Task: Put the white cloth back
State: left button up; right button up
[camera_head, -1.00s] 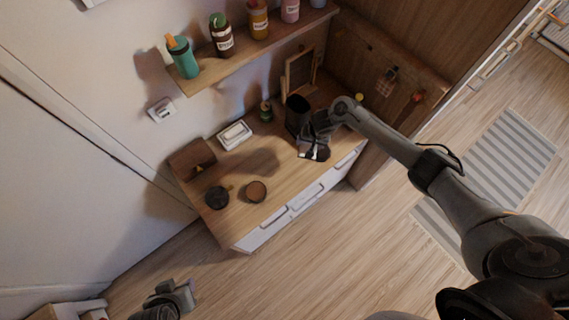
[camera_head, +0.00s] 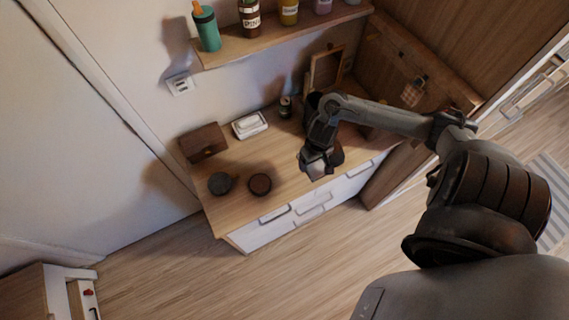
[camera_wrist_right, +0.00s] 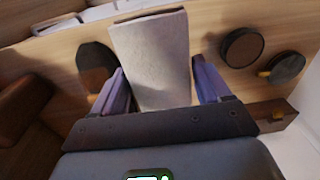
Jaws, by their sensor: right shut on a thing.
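The white cloth (camera_wrist_right: 152,58) is a pale folded piece standing up between the fingers in the right wrist view. My right gripper (camera_wrist_right: 162,88) is shut on it, with one purple-grey finger at each side. In the head view my right gripper (camera_head: 316,165) is above the front right part of the wooden desk (camera_head: 235,202). The cloth is hard to make out from the gripper there. My left gripper is not in view.
On the desk stand two round dark pots (camera_head: 221,183) (camera_head: 260,185), a brown box (camera_head: 203,142), a white case (camera_head: 249,124) and a small can (camera_head: 285,107). White drawers (camera_head: 262,234) are in the desk front. A bottle shelf (camera_head: 270,40) hangs above.

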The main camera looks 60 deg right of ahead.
aim_at(324, 164)
jog(key=s+f, duration=0.1)
jog(key=s+d+f, duration=0.1)
jog(key=s, duration=0.1)
jog(key=shift+s+f, duration=0.15)
jog(key=shift+s, duration=0.1)
jog(key=shift+s+f+b, duration=0.15)
jog(key=shift+f+b, duration=0.05)
jog(key=shift+b, duration=0.1)
jog(key=shift+d+f, duration=0.1)
jog(key=shift+f, duration=0.15)
jog(key=w+f+b, duration=0.1)
jog(key=w+f, duration=0.1)
jog(key=w, duration=0.1)
jog(key=w+f, duration=0.2)
jog(key=w, duration=0.2)
jog(key=w+f+b, duration=0.1)
jog(key=w+f, duration=0.1)
jog(key=w, duration=0.2)
jog(key=shift+d+f+b, duration=0.2)
jog(key=shift+f+b, duration=0.1)
jog(key=shift+f, duration=0.05)
jog(key=shift+f+b, duration=0.5)
jog(key=shift+f, duration=1.45)
jog(key=o, duration=0.9)
jog(key=shift+f, duration=0.15)
